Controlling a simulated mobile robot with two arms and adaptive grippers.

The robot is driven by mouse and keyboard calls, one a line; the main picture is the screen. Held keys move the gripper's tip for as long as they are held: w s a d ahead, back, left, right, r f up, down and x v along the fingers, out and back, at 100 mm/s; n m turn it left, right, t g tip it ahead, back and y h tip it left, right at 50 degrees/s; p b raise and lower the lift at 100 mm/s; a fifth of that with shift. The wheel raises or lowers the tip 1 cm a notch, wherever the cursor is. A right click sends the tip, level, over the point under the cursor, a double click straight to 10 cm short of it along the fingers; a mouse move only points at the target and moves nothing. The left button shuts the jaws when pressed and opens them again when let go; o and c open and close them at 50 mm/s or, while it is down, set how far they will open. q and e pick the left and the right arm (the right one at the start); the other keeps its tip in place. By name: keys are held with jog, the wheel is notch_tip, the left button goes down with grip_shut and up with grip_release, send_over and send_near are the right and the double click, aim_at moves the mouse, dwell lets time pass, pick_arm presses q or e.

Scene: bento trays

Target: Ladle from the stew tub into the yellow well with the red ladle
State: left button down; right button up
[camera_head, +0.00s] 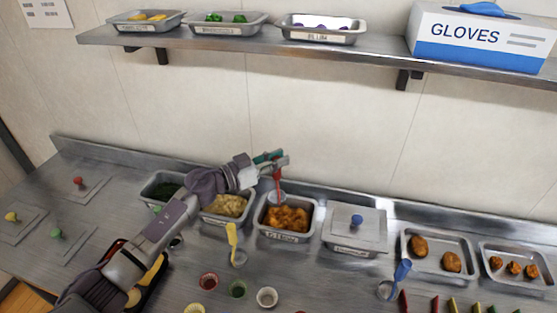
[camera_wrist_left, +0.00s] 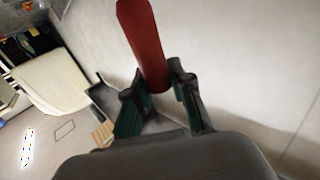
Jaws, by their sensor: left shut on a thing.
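The red ladle (camera_head: 277,180) hangs nearly upright from my left gripper (camera_head: 272,158), which is shut on its handle. Its metal bowl shows at the back edge of the stew tub (camera_head: 289,238), a steel tub of orange-brown chunks; I cannot tell whether the bowl touches the stew. In the left wrist view the red handle (camera_wrist_left: 145,45) stands between the fingers (camera_wrist_left: 160,95). A dark tray with a yellow part (camera_head: 153,273) lies at the lower left, partly hidden by my left arm; I cannot tell surely whether that part is the yellow well. My right gripper is not in view.
Left of the stew stand a tub of pale food (camera_head: 228,221) and a dark green one (camera_head: 147,196). A lidded tub (camera_head: 355,247) stands right. Yellow (camera_head: 233,240) and blue (camera_head: 400,272) ladles and small cups (camera_head: 267,297) are in front. A shelf (camera_head: 370,57) runs above.

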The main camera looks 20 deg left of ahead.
aim_at(277, 174)
pick_arm(q)
notch_tip(277, 174, down, 8)
jog(key=b, duration=0.4)
jog(key=shift+b, duration=0.4)
jog(key=shift+f, duration=0.55)
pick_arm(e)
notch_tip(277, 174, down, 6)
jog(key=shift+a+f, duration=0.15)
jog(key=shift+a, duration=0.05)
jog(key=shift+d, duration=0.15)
pick_arm(q)
jog(key=shift+r, duration=0.1)
notch_tip(277, 174, up, 4)
jog(key=p, duration=0.3)
jog(key=shift+f+p, duration=0.25)
jog(key=shift+p, duration=0.1)
notch_tip(277, 174, up, 6)
jog(key=p, duration=0.7)
jog(key=shift+r+p, duration=0.25)
jog(key=shift+p, duration=0.05)
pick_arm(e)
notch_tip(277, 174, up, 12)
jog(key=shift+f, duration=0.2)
pick_arm(q)
jog(key=shift+f, duration=0.1)
